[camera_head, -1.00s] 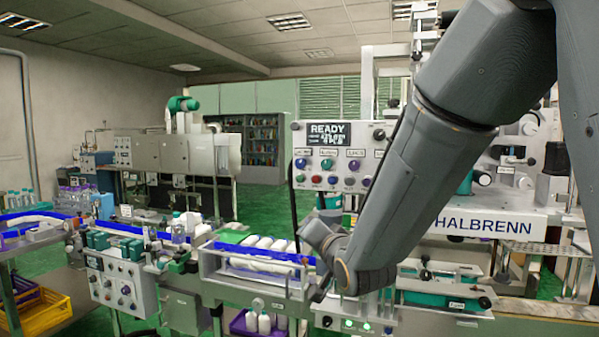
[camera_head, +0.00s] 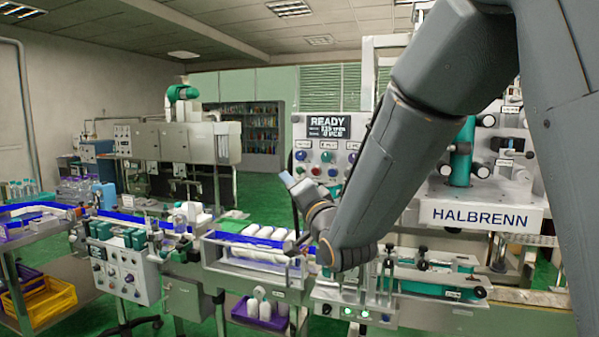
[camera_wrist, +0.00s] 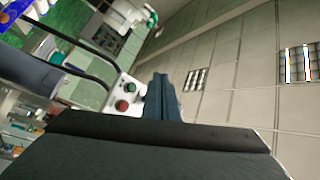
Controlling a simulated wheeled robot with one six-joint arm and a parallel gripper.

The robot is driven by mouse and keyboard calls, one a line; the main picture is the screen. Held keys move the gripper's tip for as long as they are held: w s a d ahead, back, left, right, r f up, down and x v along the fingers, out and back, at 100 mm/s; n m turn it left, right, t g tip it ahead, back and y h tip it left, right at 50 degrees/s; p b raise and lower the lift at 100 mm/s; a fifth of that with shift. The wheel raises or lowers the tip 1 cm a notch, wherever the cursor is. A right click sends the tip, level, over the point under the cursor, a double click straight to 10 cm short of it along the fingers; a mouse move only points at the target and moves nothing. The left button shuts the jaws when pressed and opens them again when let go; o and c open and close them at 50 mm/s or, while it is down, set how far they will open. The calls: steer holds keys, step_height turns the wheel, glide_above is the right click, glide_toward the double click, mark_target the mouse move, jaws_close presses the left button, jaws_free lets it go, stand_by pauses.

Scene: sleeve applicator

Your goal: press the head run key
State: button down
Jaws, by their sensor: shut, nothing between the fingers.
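A grey control panel (camera_head: 301,131) stands upright left of my forearm in the head view. It has a dark READY display (camera_head: 329,128) and rows of coloured buttons and knobs, partly hidden by my arm. The labels are too small to read, so I cannot tell which is the head run key. My gripper (camera_head: 287,179) is in front of the panel's lower left edge, pointing up and left. In the wrist view its fingers (camera_wrist: 162,97) are together and empty. A panel corner with a red button (camera_wrist: 121,105) and a green button (camera_wrist: 130,88) shows just left of them.
A sleeve machine marked HALBRENN (camera_head: 480,217) stands at right. A conveyor with white bottles (camera_head: 262,240) runs below my gripper. A lower control box with lit green buttons (camera_head: 348,311) is at front. Another control box (camera_head: 124,275) stands at left. Open green floor lies behind.

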mark_target(300, 170)
steer(key=w+d, duration=0.2)
steer(key=w, duration=0.5)
steer(key=shift+d+b, duration=0.25)
steer(key=shift+b, duration=0.15)
steer(key=shift+w, duration=0.1)
stand_by(1.6)
steer(key=shift+w+d, duration=0.15)
steer(key=shift+w, duration=0.1)
